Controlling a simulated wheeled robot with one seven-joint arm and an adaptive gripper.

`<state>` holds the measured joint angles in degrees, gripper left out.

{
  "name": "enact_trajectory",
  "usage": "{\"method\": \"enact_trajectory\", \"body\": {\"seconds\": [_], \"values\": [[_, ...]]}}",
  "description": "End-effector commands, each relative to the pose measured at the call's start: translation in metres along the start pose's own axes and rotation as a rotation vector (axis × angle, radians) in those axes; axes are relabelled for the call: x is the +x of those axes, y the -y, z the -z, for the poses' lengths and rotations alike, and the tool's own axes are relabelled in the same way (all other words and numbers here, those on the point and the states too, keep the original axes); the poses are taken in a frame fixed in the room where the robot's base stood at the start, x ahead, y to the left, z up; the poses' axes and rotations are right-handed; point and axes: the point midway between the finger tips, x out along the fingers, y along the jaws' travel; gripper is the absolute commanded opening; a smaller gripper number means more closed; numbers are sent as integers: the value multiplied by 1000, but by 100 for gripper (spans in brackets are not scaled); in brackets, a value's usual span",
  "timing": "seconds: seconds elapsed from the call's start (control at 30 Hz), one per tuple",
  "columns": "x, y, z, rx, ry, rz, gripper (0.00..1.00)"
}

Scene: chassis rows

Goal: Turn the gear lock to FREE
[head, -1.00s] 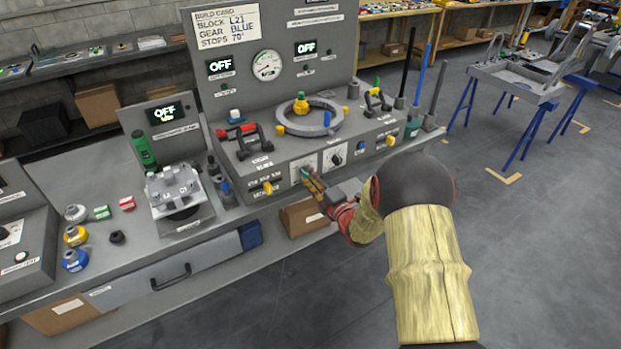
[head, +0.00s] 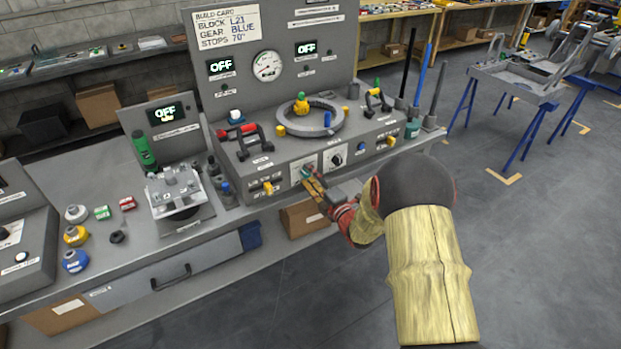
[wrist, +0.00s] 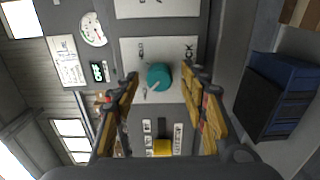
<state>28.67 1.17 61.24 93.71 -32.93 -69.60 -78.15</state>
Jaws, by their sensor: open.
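The gear lock is a round teal knob (wrist: 158,77) on a white plate (wrist: 128,52) in the wrist view. A pale pointer mark on the knob runs toward the lower left of that view. Lettering reading LOCK shows on the plate's right; the other lettering is too small to read. My gripper (wrist: 160,80) is open, with one finger on each side of the knob and gaps visible on both sides. In the head view my gripper (head: 309,182) is at the console's front face, and its fingers largely hide the knob.
A black selector knob (head: 336,159) is just right of the gripper, with a blue knob (head: 361,147) beyond. A yellow control (head: 268,187) sits to its left; a yellow block (wrist: 163,147) shows between the fingers' bases. A cardboard box (head: 302,220) is below.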

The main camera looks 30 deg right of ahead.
Motion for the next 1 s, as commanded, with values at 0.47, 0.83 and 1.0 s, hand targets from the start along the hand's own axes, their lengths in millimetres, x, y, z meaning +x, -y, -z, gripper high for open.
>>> {"method": "enact_trajectory", "body": {"seconds": [0.47,0.83,1.0], "values": [[-70,0,-1,1,3,0,43],[-117,0,0,0,1,0,43],[-120,1,0,0,0,1,43]]}}
